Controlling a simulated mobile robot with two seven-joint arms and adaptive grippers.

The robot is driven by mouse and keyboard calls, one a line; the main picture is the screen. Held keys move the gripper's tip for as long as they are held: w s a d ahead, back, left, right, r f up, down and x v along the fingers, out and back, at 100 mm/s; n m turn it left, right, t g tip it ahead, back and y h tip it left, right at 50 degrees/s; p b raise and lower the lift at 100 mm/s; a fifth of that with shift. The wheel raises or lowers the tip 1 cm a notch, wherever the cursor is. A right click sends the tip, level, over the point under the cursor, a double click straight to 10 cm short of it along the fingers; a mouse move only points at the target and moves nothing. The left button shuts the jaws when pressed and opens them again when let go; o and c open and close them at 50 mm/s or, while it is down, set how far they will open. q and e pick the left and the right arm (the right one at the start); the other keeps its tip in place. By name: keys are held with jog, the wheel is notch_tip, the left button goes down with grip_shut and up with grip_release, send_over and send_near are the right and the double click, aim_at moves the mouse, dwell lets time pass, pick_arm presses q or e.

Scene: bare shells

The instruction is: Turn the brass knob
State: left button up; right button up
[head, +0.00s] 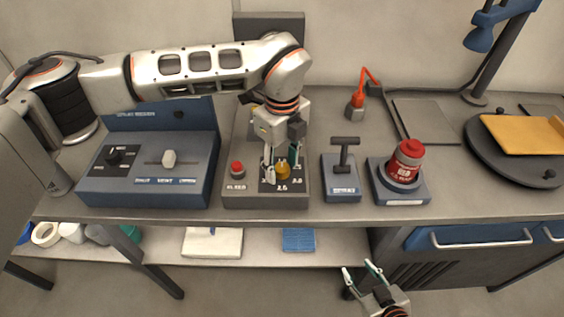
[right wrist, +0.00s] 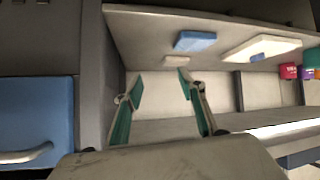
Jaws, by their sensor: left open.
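The brass knob (head: 283,171) sits on a dark dial plate at the right of a grey control box (head: 235,200), with white markings around it. My left gripper (head: 281,168) points down over the box with its fingers open, one on each side of the knob. From this view I cannot tell whether either finger touches it. My right gripper (head: 362,270) is open and empty, low in front of the bench. Its open fingers also show in the right wrist view (right wrist: 160,95), facing the shelf under the bench.
A red button (head: 237,168) is close left of the knob. A blue slider box (head: 150,185) stands left; a black T-handle (head: 344,150) and a red cylinder (head: 406,160) on bases stand right. The bench front edge and blue drawers (head: 470,237) lie near my right gripper.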

pick_arm(q)
jog(key=c, duration=1.1)
